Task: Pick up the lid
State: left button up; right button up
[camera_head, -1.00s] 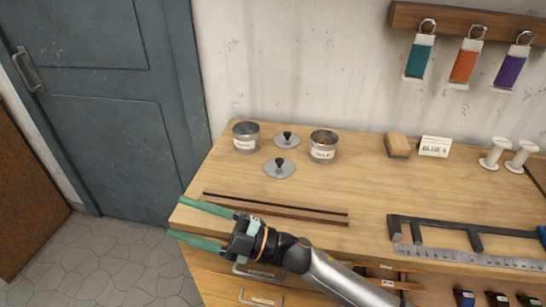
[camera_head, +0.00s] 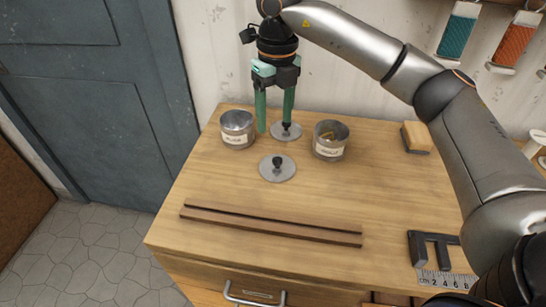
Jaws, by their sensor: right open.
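Two round grey lids with dark knobs lie flat on the wooden bench. The back lid (camera_head: 291,134) is between two metal tins, and the front lid (camera_head: 277,174) is nearer the middle. My right gripper (camera_head: 276,128) points down at the back lid, its green fingers open. One finger is by the lid's knob and the other is at its left side; I cannot tell whether they touch it. The left tin (camera_head: 238,141) and the right tin (camera_head: 331,151) are open and labelled, and the right one holds something yellowish. My left gripper is not in view.
A dark wooden strip (camera_head: 270,227) lies across the bench front. A brown block (camera_head: 417,137) is at the back right, partly near my arm. A dark metal tool (camera_head: 432,247) and a ruler (camera_head: 450,280) lie at right. The wall is close behind the lids.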

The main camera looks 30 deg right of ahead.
send_over(277, 159)
notch_tip(277, 159, down, 6)
jog(key=shift+s+f, duration=0.15)
jog(key=shift+f+p, duration=0.7)
jog(key=shift+f, duration=2.1)
grip_shut()
